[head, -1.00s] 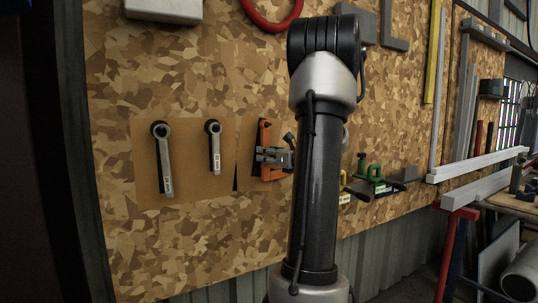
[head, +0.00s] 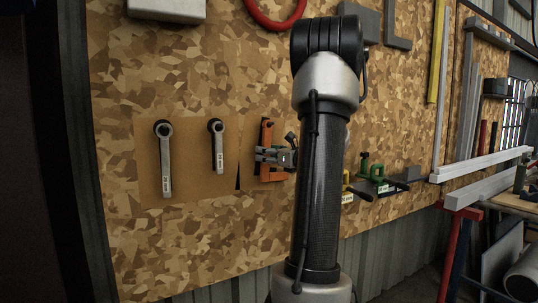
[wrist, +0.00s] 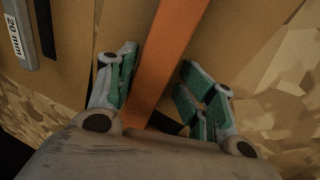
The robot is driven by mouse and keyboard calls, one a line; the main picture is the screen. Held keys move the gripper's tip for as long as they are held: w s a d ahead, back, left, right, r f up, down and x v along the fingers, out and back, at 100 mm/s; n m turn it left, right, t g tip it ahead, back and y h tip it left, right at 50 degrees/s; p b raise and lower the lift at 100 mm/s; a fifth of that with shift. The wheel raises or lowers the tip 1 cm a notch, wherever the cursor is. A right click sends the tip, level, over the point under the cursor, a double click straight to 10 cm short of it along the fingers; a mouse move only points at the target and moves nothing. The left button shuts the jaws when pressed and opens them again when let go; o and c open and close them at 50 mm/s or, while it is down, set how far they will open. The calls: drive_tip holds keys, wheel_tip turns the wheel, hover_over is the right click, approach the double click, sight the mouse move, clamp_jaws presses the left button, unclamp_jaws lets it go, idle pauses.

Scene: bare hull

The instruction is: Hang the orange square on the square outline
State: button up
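The orange square (head: 266,134) is against the tan panel of the board in the head view, long arm roughly upright, with a short arm at the bottom. My gripper (head: 262,154) is at its middle. In the wrist view, the orange square (wrist: 163,55) runs between the fingers of my gripper (wrist: 160,88). The left finger is close beside it; a gap shows on the right, so the fingers look open around it. A dark strip of the square outline (head: 238,178) shows just left of the square. The rest of the outline and any hook are hidden.
Two wrenches (head: 164,158) (head: 217,146) hang on the panel to the left. Green clamps (head: 370,172) and dark tools are to the right of my arm. A red ring (head: 274,14) hangs above. Bare board lies below the panel.

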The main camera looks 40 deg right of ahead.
drive_tip(key=s, duration=1.2)
drive_tip(key=shift+d, duration=0.2)
